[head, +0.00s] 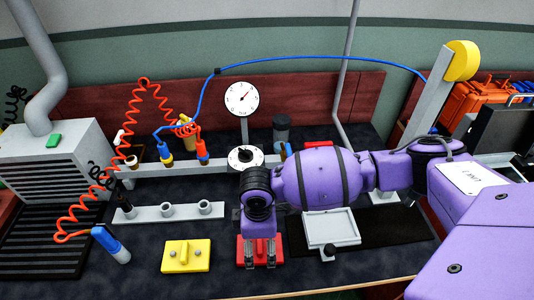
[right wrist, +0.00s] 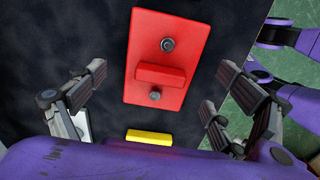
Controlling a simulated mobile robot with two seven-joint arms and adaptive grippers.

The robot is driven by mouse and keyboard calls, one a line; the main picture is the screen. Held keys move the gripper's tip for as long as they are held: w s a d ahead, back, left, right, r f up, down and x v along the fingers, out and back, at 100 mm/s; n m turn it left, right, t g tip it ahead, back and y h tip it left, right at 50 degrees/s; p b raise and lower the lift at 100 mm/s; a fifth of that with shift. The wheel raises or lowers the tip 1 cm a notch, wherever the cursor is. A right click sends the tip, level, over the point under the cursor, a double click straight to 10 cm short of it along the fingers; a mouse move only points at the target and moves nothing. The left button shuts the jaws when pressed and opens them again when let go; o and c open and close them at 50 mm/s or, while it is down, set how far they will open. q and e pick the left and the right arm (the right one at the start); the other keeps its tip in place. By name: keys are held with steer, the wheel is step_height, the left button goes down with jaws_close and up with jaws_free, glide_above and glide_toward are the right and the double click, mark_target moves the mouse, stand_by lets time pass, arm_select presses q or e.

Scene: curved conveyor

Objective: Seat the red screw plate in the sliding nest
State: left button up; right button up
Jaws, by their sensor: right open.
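The red screw plate (head: 275,249) lies flat on the dark bench near its front edge, partly hidden by my right gripper (head: 260,255) in the head view. In the right wrist view the red screw plate (right wrist: 182,45) shows a raised red grip bar and a screw at each end. My right gripper (right wrist: 154,95) is open above the plate, with fingers spread on both sides and nothing between them. A pale square tray with a raised rim (head: 311,217), which looks like the sliding nest, sits empty on a black strip to the right. My left gripper is not in view.
A yellow plate (head: 174,257) with two screws lies left of the red one. A grey rail with several sockets (head: 150,214) stands behind it. A coiled red hose (head: 72,222) and blue-tipped tool (head: 113,247) are further left. A dial gauge (head: 242,97) rises behind.

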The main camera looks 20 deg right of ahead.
steer(key=shift+f, duration=0.85)
steer(key=c, duration=1.4)
steer(key=shift+r, duration=0.1)
